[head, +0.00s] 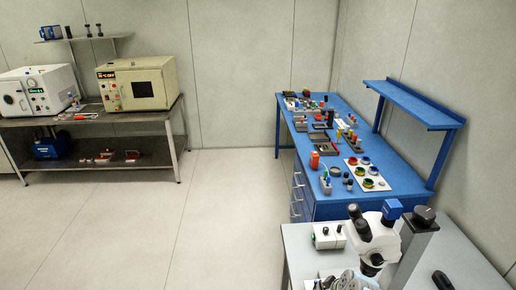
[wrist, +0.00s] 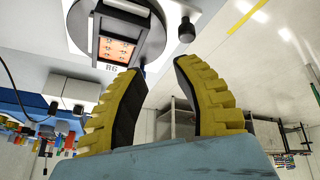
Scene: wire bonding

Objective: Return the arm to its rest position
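My gripper (wrist: 158,68) shows only in the wrist view. Its two yellow ribbed fingers with black inner pads stand apart, with nothing between them. The wrist picture is tilted, with benches and wall at odd angles. My arm does not show in the head view.
In the head view, a blue workbench (head: 400,178) carries many small parts. A microscope (head: 372,238) stands on a grey table (head: 300,250) at front right. Two ovens, one cream (head: 135,84), stand on a dark bench (head: 100,117) at left. The floor (head: 225,200) between is clear.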

